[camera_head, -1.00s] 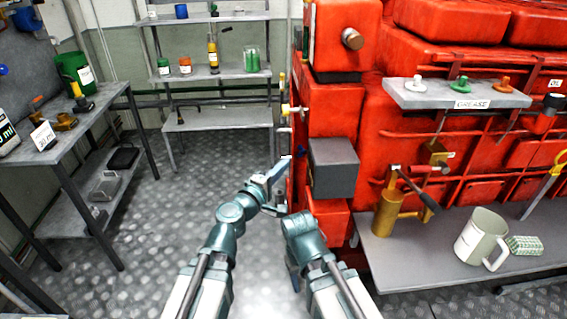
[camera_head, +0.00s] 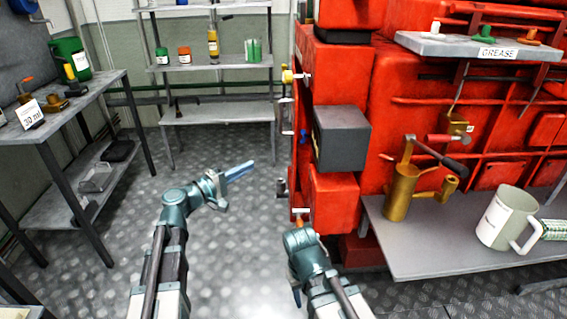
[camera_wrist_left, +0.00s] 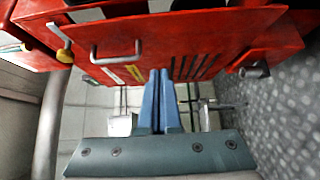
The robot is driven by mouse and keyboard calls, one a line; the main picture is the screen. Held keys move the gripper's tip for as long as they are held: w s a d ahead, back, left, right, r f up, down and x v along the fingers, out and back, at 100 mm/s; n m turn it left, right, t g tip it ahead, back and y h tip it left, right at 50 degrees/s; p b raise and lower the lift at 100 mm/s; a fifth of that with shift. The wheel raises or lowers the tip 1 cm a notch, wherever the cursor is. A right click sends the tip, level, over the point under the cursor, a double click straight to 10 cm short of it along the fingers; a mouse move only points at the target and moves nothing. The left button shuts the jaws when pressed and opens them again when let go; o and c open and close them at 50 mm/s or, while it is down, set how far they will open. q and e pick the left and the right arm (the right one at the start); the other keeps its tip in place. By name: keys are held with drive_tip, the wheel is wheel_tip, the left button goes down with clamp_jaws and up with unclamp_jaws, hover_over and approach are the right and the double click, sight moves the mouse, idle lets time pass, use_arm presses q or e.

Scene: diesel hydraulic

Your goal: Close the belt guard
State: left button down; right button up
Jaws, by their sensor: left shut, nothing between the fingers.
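In the head view, the red machine's left side is seen nearly edge-on, so I cannot tell how far the guard stands open. My left gripper (camera_head: 240,170) points right toward that side, with clear floor between. Its blue fingers (camera_wrist_left: 158,102) are together and empty, overlapping the panel's lower edge in the wrist view. My right gripper (camera_head: 296,297) is low in front of the machine, mostly hidden behind its wrist.
A dark grey box (camera_head: 341,138) juts from the machine's front. A workbench (camera_head: 60,122) stands left and shelves (camera_head: 220,112) behind. The floor between is clear.

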use_arm(q)
drive_tip(key=s+d+x, duration=0.2)
drive_tip(key=x, duration=1.1)
